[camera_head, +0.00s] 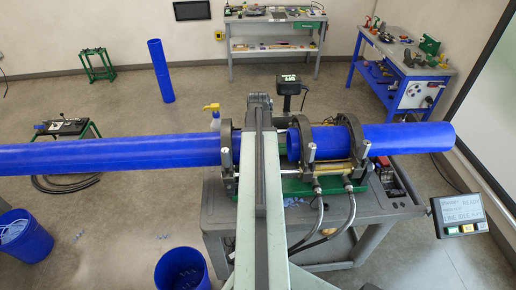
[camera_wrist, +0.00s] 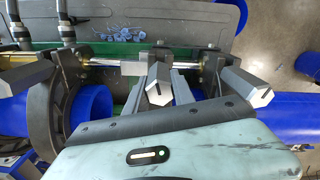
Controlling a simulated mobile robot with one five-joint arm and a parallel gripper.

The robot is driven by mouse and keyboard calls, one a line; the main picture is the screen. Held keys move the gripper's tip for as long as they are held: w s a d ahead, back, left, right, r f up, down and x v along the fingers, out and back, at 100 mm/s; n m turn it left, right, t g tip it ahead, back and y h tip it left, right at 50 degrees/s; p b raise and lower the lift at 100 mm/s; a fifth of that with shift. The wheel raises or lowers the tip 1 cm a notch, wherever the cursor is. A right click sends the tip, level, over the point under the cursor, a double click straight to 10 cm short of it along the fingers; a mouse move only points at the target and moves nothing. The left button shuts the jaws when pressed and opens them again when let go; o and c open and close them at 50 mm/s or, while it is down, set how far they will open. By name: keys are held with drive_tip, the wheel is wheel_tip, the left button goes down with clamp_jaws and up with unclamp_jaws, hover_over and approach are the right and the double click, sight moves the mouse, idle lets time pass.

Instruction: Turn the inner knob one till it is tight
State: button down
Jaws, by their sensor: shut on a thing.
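My gripper (camera_wrist: 160,82) is at the middle clamp knob, its two grey fingers on either side of it. The knob (camera_wrist: 157,92) is a silver bar with a dark slot in its end and is partly hidden by my gripper body. In the head view, my arm covers this knob and my gripper. Another silver knob (camera_head: 224,153) stands on the left clamp, and it also shows at the right of the wrist view (camera_wrist: 246,88). Right of my arm are two more clamp knobs, one nearer (camera_head: 312,152) and one farther (camera_head: 366,148).
A long blue pipe (camera_head: 110,154) runs in from the left; a shorter blue pipe (camera_head: 410,137) extends right. The grey cart (camera_head: 225,213) carries the clamps, with hoses (camera_head: 318,220) in front. A control panel (camera_head: 460,214) stands right, and a blue bin (camera_head: 182,270) is at the front.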

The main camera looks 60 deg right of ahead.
drive_tip(key=shift+m, duration=1)
drive_tip(key=m, duration=0.3)
drive_tip(key=shift+m, duration=1)
unclamp_jaws()
wheel_tip(320, 180, up, 6)
drive_tip(key=p, duration=0.6)
drive_tip(key=shift+r, duration=0.2)
drive_tip(key=shift+f, duration=0.2)
